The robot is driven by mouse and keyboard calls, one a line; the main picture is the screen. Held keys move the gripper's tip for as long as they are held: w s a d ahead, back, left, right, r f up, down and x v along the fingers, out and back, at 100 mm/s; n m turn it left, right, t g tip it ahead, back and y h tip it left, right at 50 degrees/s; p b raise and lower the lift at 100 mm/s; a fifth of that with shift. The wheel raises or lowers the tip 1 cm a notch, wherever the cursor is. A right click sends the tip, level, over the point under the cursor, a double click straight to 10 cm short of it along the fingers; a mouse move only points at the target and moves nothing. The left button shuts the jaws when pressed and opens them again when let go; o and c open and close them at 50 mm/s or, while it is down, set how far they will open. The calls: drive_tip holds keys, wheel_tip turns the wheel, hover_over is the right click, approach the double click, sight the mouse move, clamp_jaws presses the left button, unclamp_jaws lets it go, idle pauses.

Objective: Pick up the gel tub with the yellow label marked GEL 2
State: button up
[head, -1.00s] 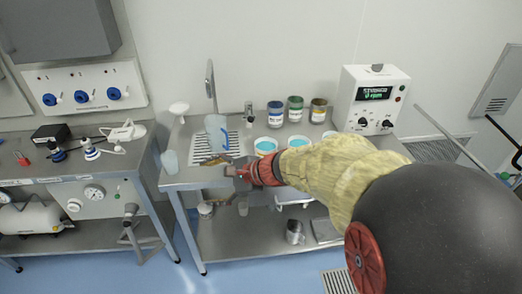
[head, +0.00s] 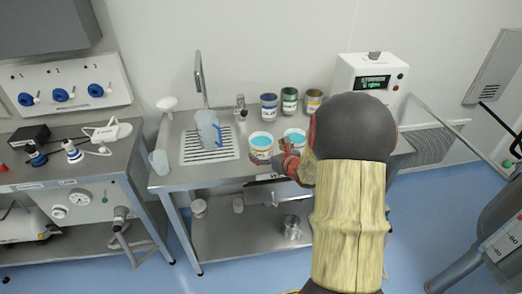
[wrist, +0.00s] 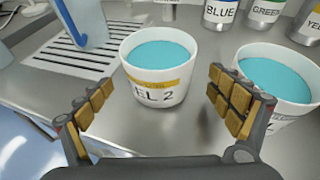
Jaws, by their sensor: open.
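The gel tub with a yellow label band and the letters "EL 2" (wrist: 157,85) stands upright on the steel bench in the wrist view. It is white and filled with turquoise gel. In the head view it appears to be the left tub (head: 261,146). My gripper (wrist: 158,108) is open and empty, its padded fingers apart on either side of the tub's near face. The tub is just beyond the fingertips, and I see no contact. A second tub of turquoise gel (wrist: 270,80) stands to the right, partly behind the right finger. In the head view my arm hides most of my gripper.
Blue, green and yellow labelled cans (head: 290,101) stand behind the tubs. A jug (head: 208,130) stands on the drain grating (head: 222,152) to the left. A white instrument box (head: 368,80) is at the back right.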

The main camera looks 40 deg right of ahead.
sight(256, 144)
drive_tip(key=b+x, duration=0.1)
drive_tip(key=x, duration=0.3)
drive_tip(key=shift+w+d+b, duration=0.1)
drive_tip(key=shift+w+b, duration=0.2)
drive_tip(key=shift+w, duration=0.1)
drive_tip(key=shift+c, duration=0.7)
drive_tip(key=c, duration=1.5)
drive_tip(key=shift+r, duration=0.15)
